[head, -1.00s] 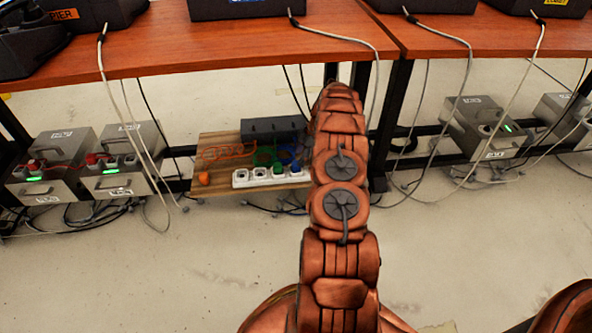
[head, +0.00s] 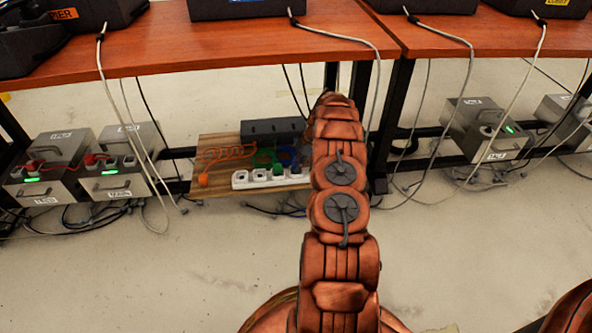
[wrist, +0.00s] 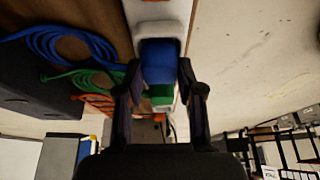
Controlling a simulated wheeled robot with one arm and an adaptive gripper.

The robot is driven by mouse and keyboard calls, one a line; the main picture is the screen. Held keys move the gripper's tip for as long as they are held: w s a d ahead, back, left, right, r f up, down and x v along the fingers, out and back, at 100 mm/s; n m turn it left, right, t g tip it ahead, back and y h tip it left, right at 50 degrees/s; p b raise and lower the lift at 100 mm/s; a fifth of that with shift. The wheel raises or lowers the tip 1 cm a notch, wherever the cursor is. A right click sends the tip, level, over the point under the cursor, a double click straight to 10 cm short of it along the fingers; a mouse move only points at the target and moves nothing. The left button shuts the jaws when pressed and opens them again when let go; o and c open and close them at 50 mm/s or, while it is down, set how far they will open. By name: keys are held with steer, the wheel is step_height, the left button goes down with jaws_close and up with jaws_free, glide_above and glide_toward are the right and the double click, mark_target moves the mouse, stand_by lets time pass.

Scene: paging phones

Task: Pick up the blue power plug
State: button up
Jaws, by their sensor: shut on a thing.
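The blue power plug (wrist: 160,62) is between the two fingers of my gripper (wrist: 160,76) in the wrist view. My gripper is shut on it, one finger at each side. The plug is over the white power strip (wrist: 160,12); I cannot tell whether it is seated in a socket. A green plug (wrist: 160,94) sits just beyond it along the strip. In the head view the power strip (head: 250,182) lies on a wooden board (head: 222,190), and my arm hides the gripper and the strip's right end.
Coiled blue (wrist: 62,42), green (wrist: 85,78) and orange (head: 228,152) cables lie beside the strip, near a dark grey box (head: 272,130). An orange plug (head: 203,180) is at the board's left. The table (head: 240,52) overhangs behind; grey boxes with cables stand both sides.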

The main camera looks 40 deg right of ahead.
steer(key=shift+c, duration=1.2)
steer(key=shift+r, duration=0.1)
